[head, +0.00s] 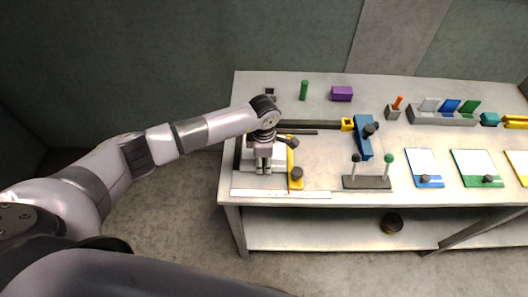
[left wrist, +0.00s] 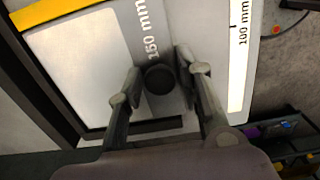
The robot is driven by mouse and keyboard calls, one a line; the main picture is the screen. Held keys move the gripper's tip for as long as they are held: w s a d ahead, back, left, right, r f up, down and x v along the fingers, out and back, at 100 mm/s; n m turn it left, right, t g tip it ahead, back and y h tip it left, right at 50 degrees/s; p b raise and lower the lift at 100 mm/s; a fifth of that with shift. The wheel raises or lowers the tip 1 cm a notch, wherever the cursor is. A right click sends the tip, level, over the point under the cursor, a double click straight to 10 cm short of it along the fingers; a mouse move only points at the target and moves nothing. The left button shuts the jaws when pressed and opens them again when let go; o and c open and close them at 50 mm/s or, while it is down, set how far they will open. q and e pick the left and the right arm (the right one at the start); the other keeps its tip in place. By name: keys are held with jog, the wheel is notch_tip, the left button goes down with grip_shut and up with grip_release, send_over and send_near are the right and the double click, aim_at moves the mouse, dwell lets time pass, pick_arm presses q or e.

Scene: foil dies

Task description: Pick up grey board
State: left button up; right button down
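A pale grey-white board (left wrist: 80,70) with a grey strip marked "150 mm" (left wrist: 140,30) fills much of the left wrist view. A round black knob (left wrist: 160,80) stands on its strip. My left gripper (left wrist: 163,82) is over the board, its fingers on either side of the knob, with a narrow gap visible. In the head view the left gripper (head: 264,171) points down at the table's left end and hides much of the board (head: 249,166). My right gripper is not in view.
A white ruler (head: 280,194) lies along the front edge. A yellow piece with black knobs (head: 296,183) is just right of the gripper. A dark rail (head: 315,124) and blue lever (head: 364,141) lie behind. Blue-edged (head: 422,162) and green-edged (head: 474,162) boards are farther right.

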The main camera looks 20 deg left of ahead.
pick_arm(q)
grip_shut()
dwell(0.5)
